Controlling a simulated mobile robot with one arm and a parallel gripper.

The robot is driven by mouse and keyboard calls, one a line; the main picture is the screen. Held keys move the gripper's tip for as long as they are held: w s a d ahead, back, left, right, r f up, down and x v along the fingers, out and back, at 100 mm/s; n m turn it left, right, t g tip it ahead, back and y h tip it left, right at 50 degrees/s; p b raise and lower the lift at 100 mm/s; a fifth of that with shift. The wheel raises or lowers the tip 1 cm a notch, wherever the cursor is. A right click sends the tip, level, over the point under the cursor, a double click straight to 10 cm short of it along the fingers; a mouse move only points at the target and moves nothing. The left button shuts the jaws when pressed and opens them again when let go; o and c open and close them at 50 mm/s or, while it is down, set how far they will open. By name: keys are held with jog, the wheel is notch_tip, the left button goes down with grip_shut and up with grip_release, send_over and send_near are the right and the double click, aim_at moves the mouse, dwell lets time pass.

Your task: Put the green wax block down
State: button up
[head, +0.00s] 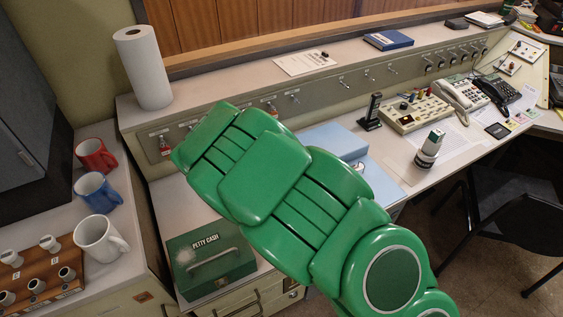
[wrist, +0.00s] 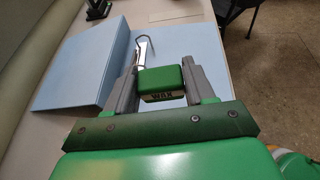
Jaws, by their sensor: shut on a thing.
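The green wax block (wrist: 161,79), with a pale side marked WAX, is between the grey fingers of my gripper (wrist: 160,72) in the wrist view. My gripper is shut on it, above an open light-blue ring binder (wrist: 92,62). I cannot tell whether the block touches the binder. In the head view, my green arm hides the gripper and the block; part of the binder (head: 337,140) shows beyond the arm.
A green petty cash box (head: 212,262) lies left of my arm. Red (head: 96,156), blue (head: 97,192) and white (head: 99,238) mugs stand farther left. A white and dark cylinder (head: 429,150) stands on papers right of the binder. A black chair (head: 510,205) is at the right.

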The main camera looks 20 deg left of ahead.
jog(key=shift+a+r+n+t+y, duration=1.85)
jog(key=shift+a+n+y, duration=2.15)
jog(key=shift+a, duration=3.5)
jog(key=shift+g, duration=0.55)
jog(key=w+a+f, duration=0.2)
jog(key=w, duration=0.1)
jog(key=w+a+f, duration=0.2)
jog(key=w+f, duration=0.1)
jog(key=w+a+f, duration=0.2)
jog(key=w, duration=0.2)
jog(key=shift+f, duration=0.3)
jog(key=shift+w+a+f, duration=0.15)
jog(key=shift+w+f, duration=0.1)
jog(key=shift+f, duration=0.05)
jog(key=shift+w+a+f, duration=0.2)
jog(key=shift+w+f, duration=0.2)
jog(key=shift+f, duration=1.5)
